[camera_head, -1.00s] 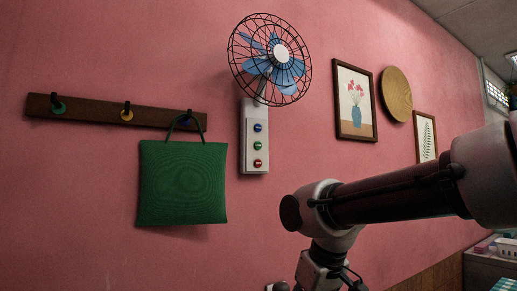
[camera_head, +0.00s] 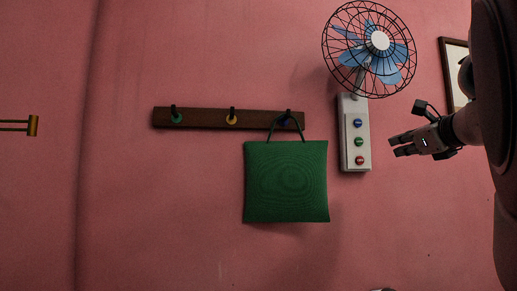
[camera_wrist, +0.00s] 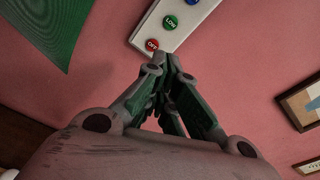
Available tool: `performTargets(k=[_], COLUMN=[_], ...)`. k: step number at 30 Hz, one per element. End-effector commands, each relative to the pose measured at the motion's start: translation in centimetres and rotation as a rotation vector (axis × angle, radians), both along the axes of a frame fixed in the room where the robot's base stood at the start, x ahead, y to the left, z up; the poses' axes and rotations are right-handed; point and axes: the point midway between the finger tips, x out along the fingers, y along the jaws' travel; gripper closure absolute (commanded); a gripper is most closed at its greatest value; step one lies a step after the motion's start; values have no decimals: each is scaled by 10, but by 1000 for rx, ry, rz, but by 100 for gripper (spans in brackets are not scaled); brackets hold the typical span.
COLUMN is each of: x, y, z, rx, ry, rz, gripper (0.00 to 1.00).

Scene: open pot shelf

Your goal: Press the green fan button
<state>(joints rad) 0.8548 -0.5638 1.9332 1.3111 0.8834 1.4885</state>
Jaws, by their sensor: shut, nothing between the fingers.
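The green button (camera_head: 359,142) is the middle one of three on the white fan control box (camera_head: 345,165). In the wrist view the green button (camera_wrist: 170,21) reads "LOW" and sits near the top edge. The blue button (camera_head: 358,123) is above it and the red button (camera_head: 360,160) below; the red one (camera_wrist: 152,44) seems to read "OFF". My gripper (camera_head: 392,146) is to the right of the box, pointing left, about level with the green button in the head view. In the wrist view my gripper's fingertips (camera_wrist: 163,60) are together, empty, apart from the green button and overlapping the box's lower end.
The blue-bladed caged fan (camera_head: 370,50) juts out above the box. A green bag (camera_head: 286,185) hangs from the dark hook rack (camera_head: 195,118) left of the box. A framed picture (camera_head: 454,75) hangs at right, partly hidden by my arm. The pink wall below the box is clear.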

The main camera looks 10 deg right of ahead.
Motion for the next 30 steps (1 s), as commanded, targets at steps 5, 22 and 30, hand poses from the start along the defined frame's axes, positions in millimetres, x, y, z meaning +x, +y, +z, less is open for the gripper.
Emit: performTargets(k=[5,22,30], x=[5,7,45], y=[6,7,8], z=[20,18,17], rx=[304,404,406], ry=[-72,-68,-65], rz=[-1,-3,3], gripper=[100,100,100])
